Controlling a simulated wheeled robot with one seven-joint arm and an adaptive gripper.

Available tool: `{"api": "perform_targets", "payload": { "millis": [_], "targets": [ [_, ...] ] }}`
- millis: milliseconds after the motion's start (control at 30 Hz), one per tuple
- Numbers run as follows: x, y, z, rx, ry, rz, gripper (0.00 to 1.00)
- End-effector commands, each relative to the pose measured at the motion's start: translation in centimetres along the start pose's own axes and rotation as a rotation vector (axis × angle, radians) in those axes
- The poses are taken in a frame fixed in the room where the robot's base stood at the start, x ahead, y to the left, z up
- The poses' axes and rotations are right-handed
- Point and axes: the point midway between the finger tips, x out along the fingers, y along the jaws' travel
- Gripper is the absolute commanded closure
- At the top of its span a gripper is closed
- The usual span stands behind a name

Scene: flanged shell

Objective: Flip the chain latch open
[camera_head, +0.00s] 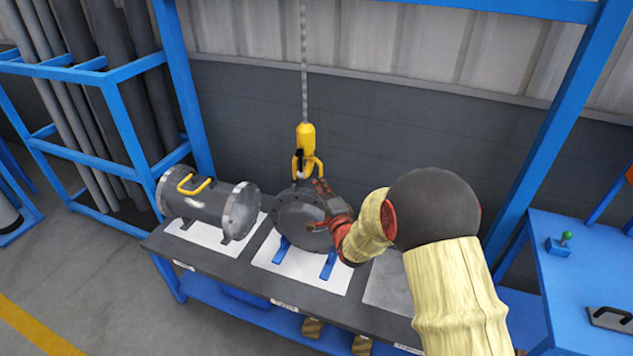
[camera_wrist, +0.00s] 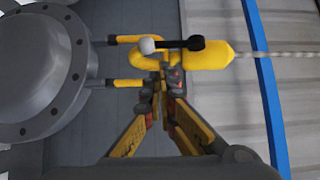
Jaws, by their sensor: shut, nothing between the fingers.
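The yellow chain hook (camera_head: 305,137) hangs at the yellow handle of the middle flanged shell (camera_head: 298,213). In the wrist view the hook body (camera_wrist: 208,55) lies to the right and the yellow handle (camera_wrist: 125,84) joins the grey shell (camera_wrist: 35,75) at left. The latch (camera_wrist: 172,43) is a short dark bar with a pale knob at its left end, lying across the hook. My gripper (camera_wrist: 173,82) is shut and empty, its tips close below the latch; contact cannot be told. In the head view my gripper (camera_head: 320,200) is just right of the handle, partly over the shell.
A second flanged shell (camera_head: 208,203) with a yellow handle stands left on the same dark bench (camera_head: 225,270). The chain (camera_head: 304,60) runs straight up. Blue rack posts (camera_head: 183,85) stand left, and a blue table (camera_head: 590,265) stands right.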

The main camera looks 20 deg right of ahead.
Motion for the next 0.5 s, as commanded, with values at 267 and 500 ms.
{"api": "perform_targets", "payload": {
  "millis": [267, 500],
  "targets": [
    [4.9, 0.2, 0.1, 0.000, 0.000, -0.001, 1.00],
    [7.8, 0.1, 0.0, 0.000, 0.000, 0.000, 1.00]
  ]
}}
